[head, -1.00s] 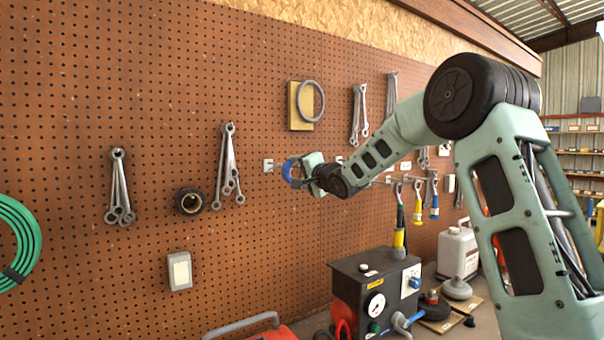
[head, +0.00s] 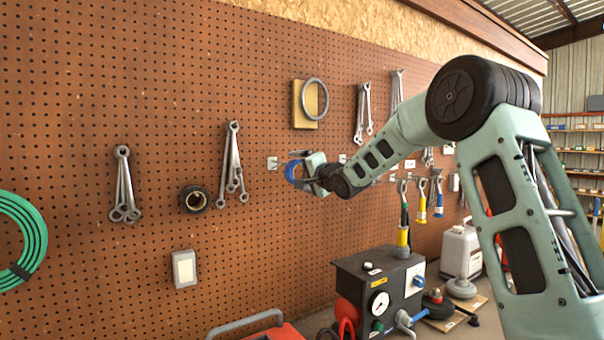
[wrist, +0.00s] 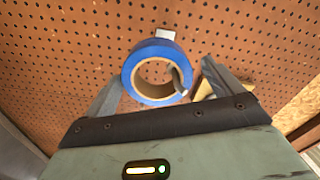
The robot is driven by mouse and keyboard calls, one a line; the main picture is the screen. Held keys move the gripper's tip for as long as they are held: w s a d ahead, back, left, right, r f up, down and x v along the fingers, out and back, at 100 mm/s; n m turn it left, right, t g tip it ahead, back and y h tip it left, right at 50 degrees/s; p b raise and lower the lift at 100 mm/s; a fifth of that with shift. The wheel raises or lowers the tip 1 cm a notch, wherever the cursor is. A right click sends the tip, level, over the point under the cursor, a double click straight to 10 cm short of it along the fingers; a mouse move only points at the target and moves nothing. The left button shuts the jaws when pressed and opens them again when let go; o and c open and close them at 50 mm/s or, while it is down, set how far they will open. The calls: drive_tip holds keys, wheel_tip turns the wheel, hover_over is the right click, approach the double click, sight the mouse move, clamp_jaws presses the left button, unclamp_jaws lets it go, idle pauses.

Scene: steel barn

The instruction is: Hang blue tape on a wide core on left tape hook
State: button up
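The blue tape (wrist: 131,70) is a roll with a wide tan cardboard core. It sits between the fingers of my gripper (wrist: 163,75) in the wrist view, face towards the camera. In the head view the tape (head: 288,171) is at the tip of my gripper (head: 303,172), upright and close in front of the pegboard. A pale hook plate (head: 272,163) is just left of the tape; it also shows past the roll's rim in the wrist view (wrist: 164,34). A grey piece crosses the core's right side; I cannot tell whether it is finger or hook. Another plate (head: 342,158) is to the right.
A black roll (head: 194,199) and wrenches (head: 233,165) hang to the left. A yellow board with a grey ring (head: 304,104) is above the gripper. Below stand a black gauge box (head: 352,270) and a white jug (head: 460,250). The pegboard between is bare.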

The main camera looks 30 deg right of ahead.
drive_tip(key=s+b, duration=0.4)
drive_tip(key=s, duration=1.3)
drive_tip(key=s+a+f+n+g+y+b, duration=0.1)
drive_tip(key=s+a+f+n+g, duration=0.25)
drive_tip(key=a+f, duration=0.7)
drive_tip(key=s+a+f+n+g+b, duration=0.25)
drive_tip(key=a+f+n+g, duration=0.2)
drive_tip(key=a+f, duration=0.55)
drive_tip(key=s+a+f+n+g, duration=0.3)
drive_tip(key=s+f+n, duration=0.1)
drive_tip(key=s, duration=0.5)
drive_tip(key=s+a+f+n+g, duration=0.3)
drive_tip(key=s+a+f+n, duration=0.1)
drive_tip(key=s, duration=0.6)
drive_tip(key=s+a+f+n+g+h, duration=0.1)
drive_tip(key=s+a+f+n+g, duration=0.3)
drive_tip(key=s, duration=0.5)
drive_tip(key=shift+s+a+f+n+b, duration=0.25)
drive_tip(key=shift+f+n, duration=0.25)
drive_tip(key=shift+f, duration=0.25)
drive_tip(key=shift+w, duration=0.15)
